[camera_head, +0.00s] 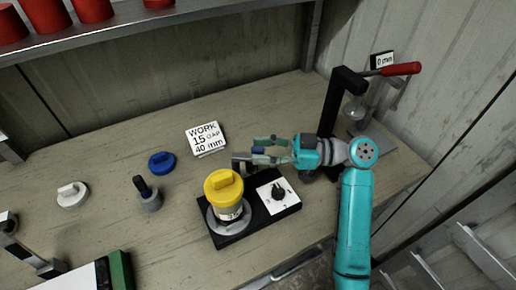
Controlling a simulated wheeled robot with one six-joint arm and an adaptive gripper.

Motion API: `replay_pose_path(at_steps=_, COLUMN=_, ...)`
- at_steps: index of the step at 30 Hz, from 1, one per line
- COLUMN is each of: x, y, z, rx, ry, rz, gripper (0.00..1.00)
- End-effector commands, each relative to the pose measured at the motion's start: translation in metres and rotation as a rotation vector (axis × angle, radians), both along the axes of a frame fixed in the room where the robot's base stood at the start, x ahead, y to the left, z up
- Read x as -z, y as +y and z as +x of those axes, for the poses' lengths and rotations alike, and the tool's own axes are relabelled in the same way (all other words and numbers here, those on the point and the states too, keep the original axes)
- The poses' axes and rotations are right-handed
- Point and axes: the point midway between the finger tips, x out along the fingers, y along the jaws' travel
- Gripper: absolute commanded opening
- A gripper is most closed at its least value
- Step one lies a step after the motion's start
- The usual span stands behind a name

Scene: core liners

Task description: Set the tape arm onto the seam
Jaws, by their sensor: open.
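My gripper (250,152) is open and reaches in from the right above the bench. Its fingers point left, above and behind the yellow-capped cylinder, and I see nothing between them. The cylinder (231,210) stands upright in a round grey holder on a black base (235,239); its yellow cap (223,186) has a raised grip. No seam can be made out on it. I cannot tell for sure which part is the tape arm. A black post with a red-handled lever (400,69) stands at the back right. A black and grey bracket (48,268) lies partly in view at the lower left.
A white dial plate (279,193) sits on the base's right end. A work sign (207,138), blue cap (161,162), white cap (72,194) and black-handled grey tool (148,194) stand on the bench. Red containers (92,10) sit on the shelf above.

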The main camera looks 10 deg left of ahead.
Motion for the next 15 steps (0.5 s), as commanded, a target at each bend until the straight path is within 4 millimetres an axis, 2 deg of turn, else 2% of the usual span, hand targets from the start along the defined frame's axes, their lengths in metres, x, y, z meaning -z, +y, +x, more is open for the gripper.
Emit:
replay_pose_path(at_steps=5, x=0.0002, y=0.0114, z=-0.0011, rx=0.000, ry=0.000, rz=-0.001, gripper=0.44)
replay_pose_path(at_steps=14, x=0.0001, y=0.0129, z=-0.0011, rx=0.000, ry=0.000, rz=0.000, gripper=0.44)
replay_pose_path(at_steps=15, x=0.0001, y=0.0129, z=-0.0011, rx=0.000, ry=0.000, rz=0.000, gripper=0.34)
